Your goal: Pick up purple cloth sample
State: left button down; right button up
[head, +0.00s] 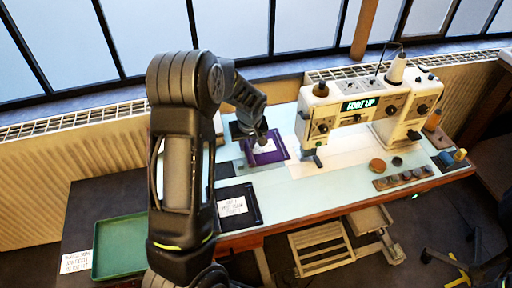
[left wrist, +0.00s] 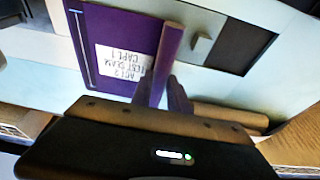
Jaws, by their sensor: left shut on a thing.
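The purple cloth sample (head: 276,152) lies at the left part of the pale sewing table (head: 290,195), with a white label on it. In the left wrist view the purple cloth (left wrist: 115,28) fills the upper left, and its label reads roughly "ACT 2 TEST SEAM CAPE 1". My left gripper (head: 261,138) is at the cloth, shut on it; its fingers (left wrist: 165,88) look purple-tinted, and the exact grip is hard to make out. My arm hides part of the table's left side. My right gripper is in neither view.
A white sewing machine (head: 345,112) stands right of the cloth. A black tray (head: 257,203) with a label lies in front. A green tray (head: 121,262) sits at the lower left on a dark surface. A round brown item (head: 377,165) and a spool strip (head: 402,180) lie right.

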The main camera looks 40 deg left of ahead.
pick_arm(q)
jog(key=shift+r, duration=0.1)
dwell(0.4)
notch_tip(320, 180, up, 10)
jog(key=b, duration=0.1)
dwell(0.4)
dwell(0.5)
